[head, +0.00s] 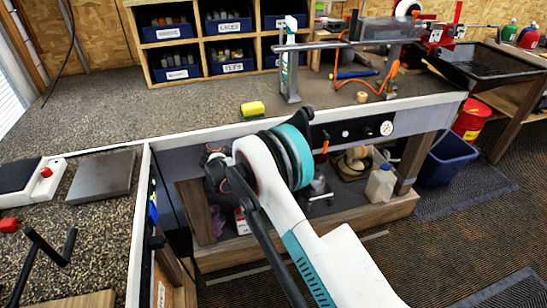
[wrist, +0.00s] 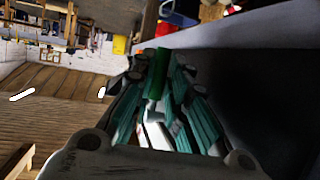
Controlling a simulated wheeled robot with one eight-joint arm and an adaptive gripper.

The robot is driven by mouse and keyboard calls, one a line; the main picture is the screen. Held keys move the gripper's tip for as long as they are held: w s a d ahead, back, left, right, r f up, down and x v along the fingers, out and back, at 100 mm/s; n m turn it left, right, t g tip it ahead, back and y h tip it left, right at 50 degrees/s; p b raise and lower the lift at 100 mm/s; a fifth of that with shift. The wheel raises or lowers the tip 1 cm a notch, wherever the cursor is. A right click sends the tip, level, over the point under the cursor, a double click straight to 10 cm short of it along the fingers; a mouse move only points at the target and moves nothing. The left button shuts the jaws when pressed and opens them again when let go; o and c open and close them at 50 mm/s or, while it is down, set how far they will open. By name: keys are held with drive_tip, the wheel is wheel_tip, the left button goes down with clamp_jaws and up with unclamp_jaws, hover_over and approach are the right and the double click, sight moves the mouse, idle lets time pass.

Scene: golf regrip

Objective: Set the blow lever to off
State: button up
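The view is dark there, so the finger gap is unclear. The lever is not identifiable in the wrist view.
The panel has a round white gauge (head: 386,128) and dark knobs. A yellow sponge (head: 253,109) and a metal stand (head: 290,75) are on the bench. A blue bin (head: 447,160) and red bucket (head: 471,119) stand right. A side bench (head: 85,221) is at left.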

drive_tip(key=shift+o, duration=1.3)
drive_tip(key=v, duration=1.2)
drive_tip(key=shift+w, duration=0.1)
